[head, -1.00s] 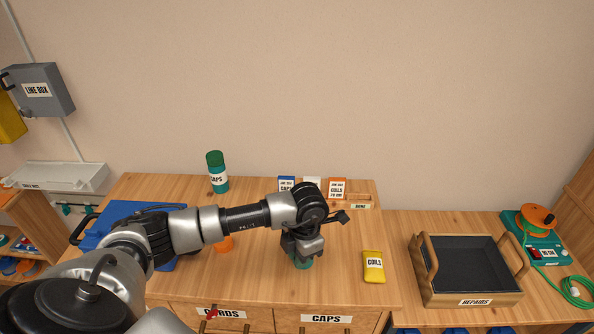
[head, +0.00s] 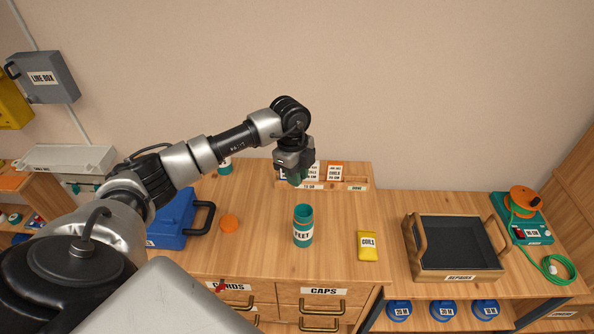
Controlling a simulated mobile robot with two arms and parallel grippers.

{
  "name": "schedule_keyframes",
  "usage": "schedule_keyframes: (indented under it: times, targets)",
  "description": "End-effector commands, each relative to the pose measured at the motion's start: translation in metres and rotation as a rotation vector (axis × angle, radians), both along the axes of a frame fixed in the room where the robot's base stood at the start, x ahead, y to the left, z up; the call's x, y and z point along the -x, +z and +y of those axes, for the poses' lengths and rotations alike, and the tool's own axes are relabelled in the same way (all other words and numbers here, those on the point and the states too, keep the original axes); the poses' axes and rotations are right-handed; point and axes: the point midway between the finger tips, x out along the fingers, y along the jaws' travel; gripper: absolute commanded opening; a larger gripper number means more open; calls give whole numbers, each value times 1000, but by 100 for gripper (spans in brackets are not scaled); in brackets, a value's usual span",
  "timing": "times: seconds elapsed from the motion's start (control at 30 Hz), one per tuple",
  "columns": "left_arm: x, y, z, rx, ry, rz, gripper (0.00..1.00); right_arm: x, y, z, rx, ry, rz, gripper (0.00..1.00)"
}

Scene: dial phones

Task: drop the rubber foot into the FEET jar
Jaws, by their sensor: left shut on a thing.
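The FEET jar (head: 303,226) is a teal jar standing upright on the wooden worktop, and its top appears open. My left gripper (head: 295,179) is above and behind the jar, pointing down, apart from it. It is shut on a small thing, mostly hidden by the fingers. A teal patch shows at the fingertips; I cannot tell if this is the rubber foot. No rubber foot shows clearly elsewhere. My right gripper is not in view.
An orange disc (head: 229,223) lies left of the jar, near a blue case (head: 173,224). A yellow COILS packet (head: 368,246) lies to the right. A card rack (head: 357,184) stands behind. The REPAIRS tray (head: 460,277) is further right.

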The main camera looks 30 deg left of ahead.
Motion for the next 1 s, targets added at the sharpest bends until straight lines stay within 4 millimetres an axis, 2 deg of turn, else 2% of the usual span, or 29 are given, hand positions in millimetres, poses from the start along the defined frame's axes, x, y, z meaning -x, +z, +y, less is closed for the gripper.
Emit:
schedule_keyframes:
  times: [0.5,0.87,0.9,1.0]
  targets:
    - [0,-56,0,0,-2,1,0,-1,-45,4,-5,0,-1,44]
    - [0,-58,0,-1,-3,1,0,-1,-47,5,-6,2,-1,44]
    - [0,-58,0,-1,-3,1,26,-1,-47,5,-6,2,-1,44]
    - [0,-58,0,-1,-3,1,41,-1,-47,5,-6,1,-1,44]
